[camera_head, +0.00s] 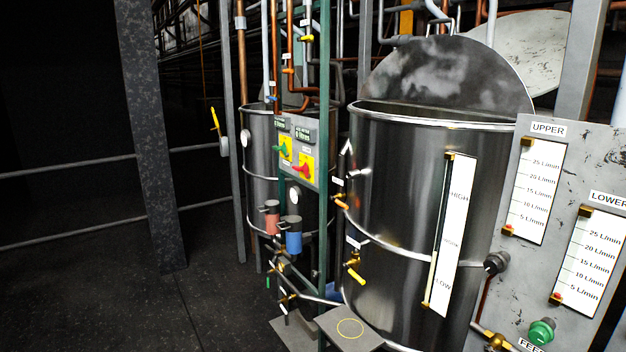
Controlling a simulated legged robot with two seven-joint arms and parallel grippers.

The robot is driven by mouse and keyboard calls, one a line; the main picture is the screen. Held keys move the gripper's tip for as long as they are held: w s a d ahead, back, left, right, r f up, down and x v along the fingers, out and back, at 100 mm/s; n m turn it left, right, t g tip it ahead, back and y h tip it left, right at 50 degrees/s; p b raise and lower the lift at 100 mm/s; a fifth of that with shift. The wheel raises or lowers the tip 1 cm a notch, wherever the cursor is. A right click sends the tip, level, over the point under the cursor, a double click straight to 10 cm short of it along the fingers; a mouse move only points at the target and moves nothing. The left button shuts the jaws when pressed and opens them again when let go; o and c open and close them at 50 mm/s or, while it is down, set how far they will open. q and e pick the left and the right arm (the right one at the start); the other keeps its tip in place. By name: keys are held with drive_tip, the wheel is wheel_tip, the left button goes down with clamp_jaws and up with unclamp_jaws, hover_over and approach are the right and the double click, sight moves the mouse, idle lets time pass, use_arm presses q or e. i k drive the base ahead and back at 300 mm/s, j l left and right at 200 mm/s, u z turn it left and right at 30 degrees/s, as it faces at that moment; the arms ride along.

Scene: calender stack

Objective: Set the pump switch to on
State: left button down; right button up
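A grey control panel (314,138) hangs on the frame left of the big steel tank. It carries two rotary switches on yellow squares: a green one (281,149) on the left and a red one (302,169) on the right. Small labels sit above them, too small to read, so I cannot tell which is the pump switch or its setting. A dark green upright post passes at the panel's right side. Neither of my grippers is in view.
A large open steel tank (400,170) with a level gauge (450,235) stands right of the panel. A flow-gauge board (560,250) with a green knob (541,331) is at right. Pipes and valves fill the space below the panel. Dark floor (130,285) at left is clear.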

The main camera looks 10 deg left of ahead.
sight(304, 168)
drive_tip(key=i+j+z, duration=0.1)
drive_tip(key=i+j, duration=0.75)
drive_tip(key=j, duration=0.35)
drive_tip(key=i+l+z, duration=0.05)
